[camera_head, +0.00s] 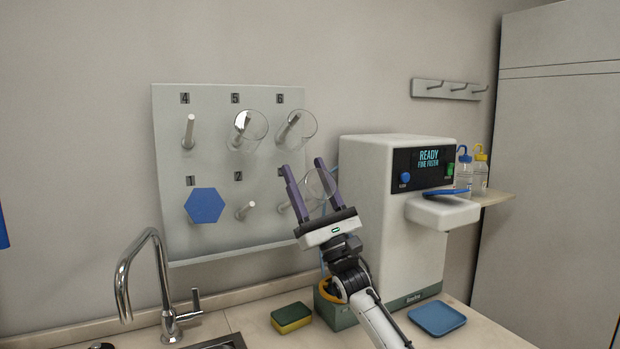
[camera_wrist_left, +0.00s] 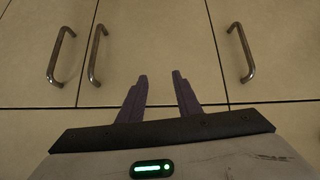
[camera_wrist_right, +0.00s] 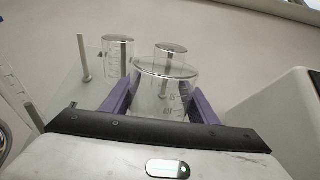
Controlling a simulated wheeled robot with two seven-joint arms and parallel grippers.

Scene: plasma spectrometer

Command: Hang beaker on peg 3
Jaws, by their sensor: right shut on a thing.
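A clear glass beaker (camera_head: 322,186) is between the fingers of my right gripper (camera_head: 303,166), in front of the lower right of the pegboard (camera_head: 220,254). My left gripper (camera_wrist_left: 160,76) is open and empty, facing cabinet doors.
Beakers hang on peg 5 (camera_head: 256,126) and peg 6 (camera_head: 303,124). A blue hexagon (camera_head: 204,205) covers peg 1. Peg 2 (camera_head: 245,211) and peg 4 (camera_head: 188,132) are bare. The spectrometer (camera_head: 372,190) stands right of the board; a faucet (camera_head: 150,240) and sponge (camera_head: 291,317) are below.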

